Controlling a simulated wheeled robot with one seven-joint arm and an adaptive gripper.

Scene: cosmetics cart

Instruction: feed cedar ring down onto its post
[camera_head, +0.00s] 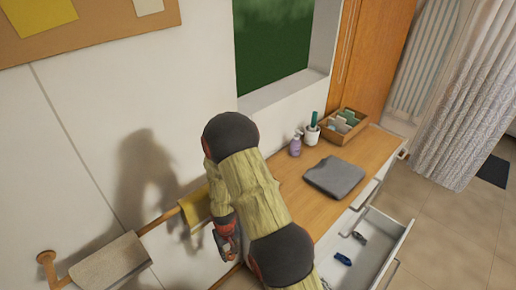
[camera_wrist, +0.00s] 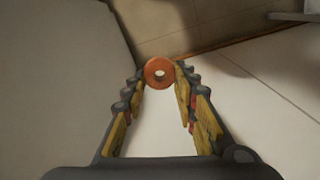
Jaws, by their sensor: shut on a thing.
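The cedar ring (camera_wrist: 160,73) is a small orange-brown ring with a pale hole. In the wrist view it sits between the tips of my gripper (camera_wrist: 158,77), whose yellow-padded fingers are shut on it. The hole faces the camera. In the head view my gripper (camera_head: 228,243) hangs beside the left end of the wooden counter, close to the wall. There the ring is too small or too covered by my arm to make out. I cannot pick out the post in either view.
A wooden wall rail (camera_head: 160,220) carries a grey towel (camera_head: 108,262) and a yellow cloth (camera_head: 195,206). On the counter (camera_head: 290,188) are a folded grey cloth (camera_head: 335,177), a purple bottle (camera_head: 295,146), a cup (camera_head: 311,134) and a divided box (camera_head: 343,125). An open drawer (camera_head: 374,262) juts out at right.

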